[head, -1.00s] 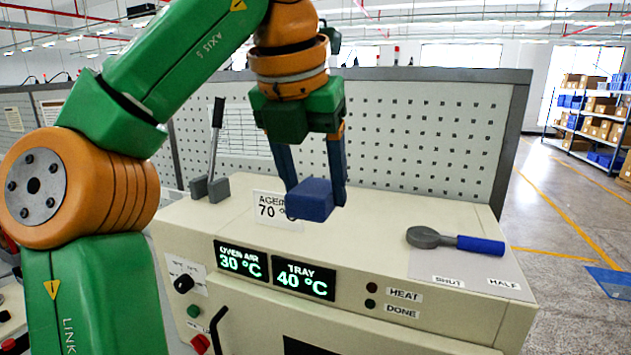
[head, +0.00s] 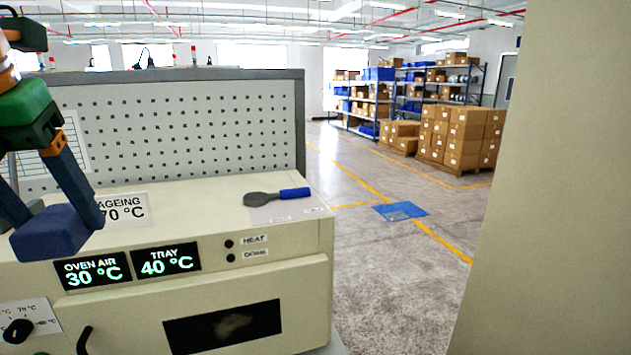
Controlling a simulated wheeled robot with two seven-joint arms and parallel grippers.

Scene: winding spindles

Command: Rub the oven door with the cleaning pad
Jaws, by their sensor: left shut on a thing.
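My left gripper (head: 48,205) is at the left edge of the head view, its fingers shut on the dark blue cleaning pad (head: 50,234). The pad is held in front of the upper left of the oven, apart from the door as far as I can tell. The cream oven door (head: 300,290) is below the displays, with a dark window (head: 225,327) and a black handle (head: 84,341) at its left. The door looks closed; its lower part is cut off by the frame. My right gripper is not in view.
A spoon-like tool with a blue handle (head: 294,193) lies on the oven top (head: 190,195). A grey pegboard (head: 190,120) stands behind. A large beige surface (head: 555,180) fills the right edge. Open floor (head: 385,285) with a blue mat (head: 400,211) lies between.

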